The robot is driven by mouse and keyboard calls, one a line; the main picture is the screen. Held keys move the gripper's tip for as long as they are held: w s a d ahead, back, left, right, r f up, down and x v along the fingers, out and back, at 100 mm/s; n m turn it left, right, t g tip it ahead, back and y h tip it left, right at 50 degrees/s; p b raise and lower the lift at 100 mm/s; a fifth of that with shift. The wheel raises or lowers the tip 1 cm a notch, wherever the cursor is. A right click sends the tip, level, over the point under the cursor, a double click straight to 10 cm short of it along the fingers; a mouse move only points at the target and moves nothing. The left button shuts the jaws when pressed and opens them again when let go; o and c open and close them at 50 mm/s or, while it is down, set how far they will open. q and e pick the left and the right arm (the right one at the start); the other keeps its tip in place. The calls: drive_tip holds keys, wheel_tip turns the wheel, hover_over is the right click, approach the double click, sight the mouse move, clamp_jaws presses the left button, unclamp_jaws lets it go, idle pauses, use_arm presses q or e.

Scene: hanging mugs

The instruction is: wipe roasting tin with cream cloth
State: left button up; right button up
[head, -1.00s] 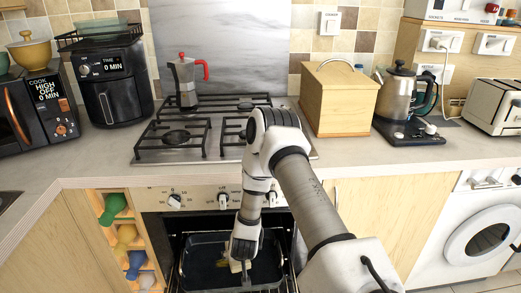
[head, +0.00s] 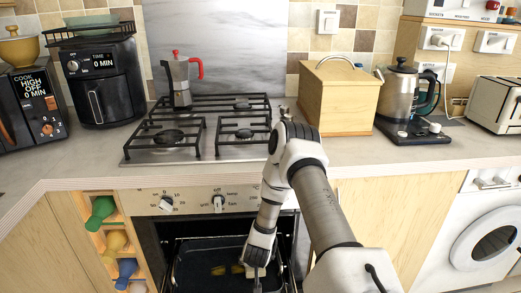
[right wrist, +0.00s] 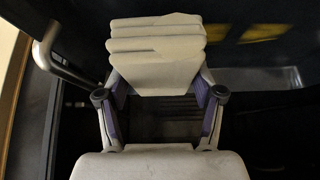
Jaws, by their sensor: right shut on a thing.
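The dark roasting tin (head: 190,262) sits inside the open oven, low in the head view. Yellow smears (head: 218,270) show on its floor, and they show at the upper right of the right wrist view (right wrist: 262,32). My right gripper (head: 256,268) reaches down into the tin, right of the smears. It is shut on the folded cream cloth (right wrist: 157,48), whose stacked layers stick out beyond the fingers in the wrist view. Only a small edge of the cloth shows in the head view (head: 249,272). I cannot tell whether it touches the tin. My left gripper is out of view.
The oven (head: 150,243) opening surrounds my right forearm, with the counter edge and knobs above. On the counter stand a hob with a moka pot (head: 180,82), a wooden bread box (head: 338,97) and a kettle (head: 400,92). A bottle rack (head: 108,238) is at left.

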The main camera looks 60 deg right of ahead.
drive_tip(key=b, duration=0.2)
hover_over(224, 269)
drive_tip(key=s, duration=0.3)
drive_tip(key=shift+s+d+f, duration=0.15)
drive_tip(key=shift+s+f, duration=0.05)
drive_tip(key=shift+f, duration=0.15)
drive_tip(key=w+a, duration=0.4)
drive_tip(key=w, duration=0.1)
drive_tip(key=w+a+f, duration=0.1)
drive_tip(key=w+a, duration=0.1)
drive_tip(key=shift+w+a, duration=0.25)
drive_tip(key=shift+a, duration=0.1)
drive_tip(key=shift+f+b, duration=0.4)
drive_tip(key=shift+f, duration=0.15)
drive_tip(key=shift+s+d+r+p, duration=0.2)
drive_tip(key=shift+s+d+p, duration=0.25)
drive_tip(key=shift+s+d, duration=0.75)
drive_tip(key=shift+s, duration=0.15)
drive_tip(key=shift+s+d+f+p, duration=0.2)
drive_tip(key=shift+s+d+p, duration=0.25)
drive_tip(key=shift+s+d, duration=0.85)
